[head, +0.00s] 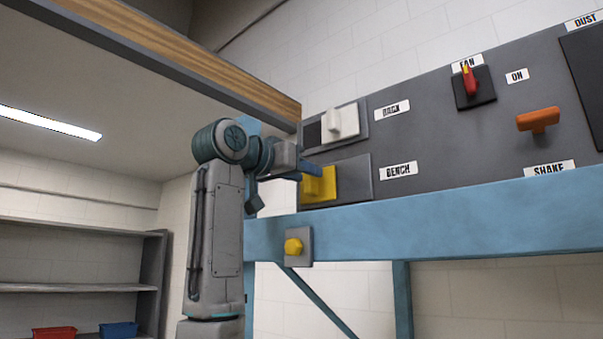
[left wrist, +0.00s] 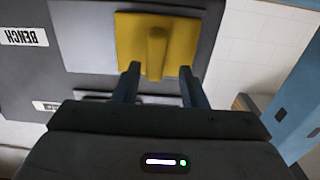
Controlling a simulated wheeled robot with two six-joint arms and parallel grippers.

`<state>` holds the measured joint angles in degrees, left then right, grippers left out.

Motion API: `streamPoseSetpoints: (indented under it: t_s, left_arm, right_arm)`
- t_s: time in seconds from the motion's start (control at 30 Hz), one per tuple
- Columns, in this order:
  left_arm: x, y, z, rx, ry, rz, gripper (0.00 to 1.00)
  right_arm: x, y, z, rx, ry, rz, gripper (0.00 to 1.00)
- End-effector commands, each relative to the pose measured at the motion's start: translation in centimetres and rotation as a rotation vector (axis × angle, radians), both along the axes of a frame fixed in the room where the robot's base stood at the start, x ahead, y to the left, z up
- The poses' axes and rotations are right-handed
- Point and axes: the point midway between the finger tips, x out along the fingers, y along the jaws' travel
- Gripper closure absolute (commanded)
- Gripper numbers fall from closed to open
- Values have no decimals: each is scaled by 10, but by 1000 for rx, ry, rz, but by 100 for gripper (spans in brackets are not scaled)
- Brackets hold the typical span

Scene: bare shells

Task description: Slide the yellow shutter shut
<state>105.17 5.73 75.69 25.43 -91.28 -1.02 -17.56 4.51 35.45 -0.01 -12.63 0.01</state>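The yellow shutter (head: 319,186) is a plate with a raised grip, set in a grey frame beside the BENCH label on the grey panel. In the left wrist view the yellow shutter (left wrist: 185,42) shows upside down, with bare grey frame surface on its left side. My left gripper (head: 304,172) is at the shutter. In the left wrist view its two fingers (left wrist: 157,76) are apart, one on each side of the shutter's grip, with gaps showing. Whether the fingertips touch the plate is unclear. My right gripper is not in view.
A white shutter (head: 343,121) sits above, beside another label. A red fan switch (head: 470,80) and an orange handle (head: 538,120) are further right. A blue beam (head: 420,226) runs below, with a yellow knob (head: 293,246). A wood-edged board (head: 190,60) hangs above my left arm.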

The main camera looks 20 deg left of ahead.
Motion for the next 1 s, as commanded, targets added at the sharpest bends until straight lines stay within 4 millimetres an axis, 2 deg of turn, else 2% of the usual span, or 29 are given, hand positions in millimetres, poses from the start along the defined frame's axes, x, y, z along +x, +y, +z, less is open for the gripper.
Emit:
streamPoseSetpoints:
  t_s: [0.17, 0.4, 0.6, 0.77, 1.0]
  left_arm:
    - [-18, 7, -3, 1, -4, 0, 62]
    - [-65, 26, -4, -1, -6, 2, 62]
    - [-92, 36, -3, -2, -3, 2, 62]
    - [-101, 40, -1, -2, -2, 2, 62]
    - [-101, 40, 0, -2, -2, 2, 62]
  right_arm:
    - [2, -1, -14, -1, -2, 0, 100]
    - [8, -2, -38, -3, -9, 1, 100]
    - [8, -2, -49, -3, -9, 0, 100]
    - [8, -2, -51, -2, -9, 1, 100]
    - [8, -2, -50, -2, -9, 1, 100]
